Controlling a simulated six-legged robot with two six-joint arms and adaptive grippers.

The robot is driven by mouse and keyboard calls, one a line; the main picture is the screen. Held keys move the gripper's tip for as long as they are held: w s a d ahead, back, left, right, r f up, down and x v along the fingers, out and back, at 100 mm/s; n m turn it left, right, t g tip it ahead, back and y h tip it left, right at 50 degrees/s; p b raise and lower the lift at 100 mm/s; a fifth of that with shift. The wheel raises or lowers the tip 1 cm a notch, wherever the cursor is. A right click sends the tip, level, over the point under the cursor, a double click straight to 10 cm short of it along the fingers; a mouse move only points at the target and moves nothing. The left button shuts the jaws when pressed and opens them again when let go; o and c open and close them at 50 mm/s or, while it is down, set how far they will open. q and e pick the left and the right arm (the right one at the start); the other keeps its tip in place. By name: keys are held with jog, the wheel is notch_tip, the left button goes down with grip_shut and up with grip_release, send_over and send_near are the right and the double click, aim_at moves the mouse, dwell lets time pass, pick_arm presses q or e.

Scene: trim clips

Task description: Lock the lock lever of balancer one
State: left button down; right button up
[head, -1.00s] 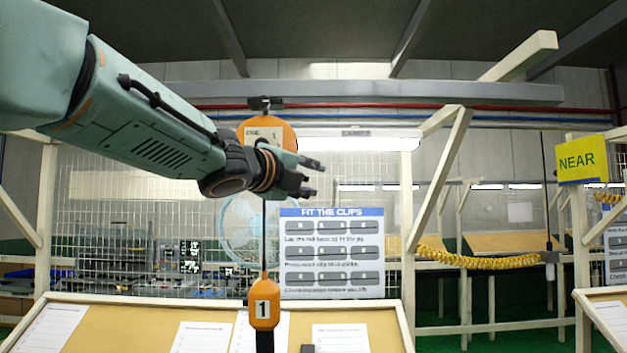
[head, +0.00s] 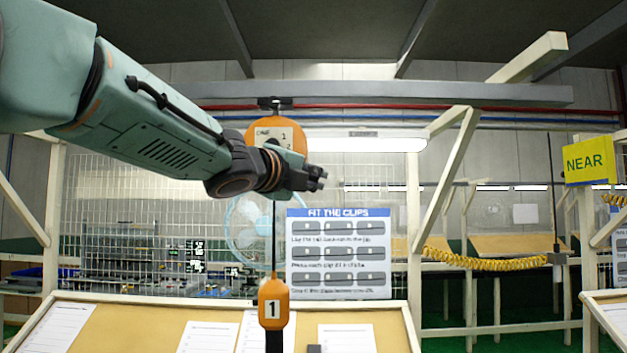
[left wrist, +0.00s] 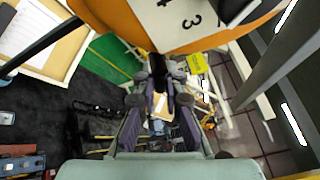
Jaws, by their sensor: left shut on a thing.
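Balancer one (head: 262,124) is an orange housing with a white numbered label, hanging from the overhead rail. My left forearm and gripper (head: 320,179) pass in front of it and hide its lower part. In the left wrist view the housing (left wrist: 165,22) fills the top, with part of its label. There my left gripper (left wrist: 158,84) is shut on a narrow dark piece, taken as the lock lever (left wrist: 157,68), just below the housing's edge. The lever's exact position is hard to make out. An orange block marked 1 (head: 273,303) hangs on the cable below. My right gripper is not in view.
A tan sloped board (head: 130,322) with paper sheets stands below. A "FIT THE CLIPS" sign (head: 341,253) hangs behind on a wire mesh. A yellow "NEAR" sign (head: 589,160) and a yellow coiled hose (head: 480,261) are at the right.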

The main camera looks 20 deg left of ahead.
pick_arm(q)
jog(key=shift+n+t+b, duration=0.3)
jog(key=shift+n+b, duration=0.1)
jog(key=shift+b, duration=0.55)
jog(key=shift+r, duration=0.1)
jog(key=c, duration=1.4)
grip_release()
jog(key=shift+r, duration=0.1)
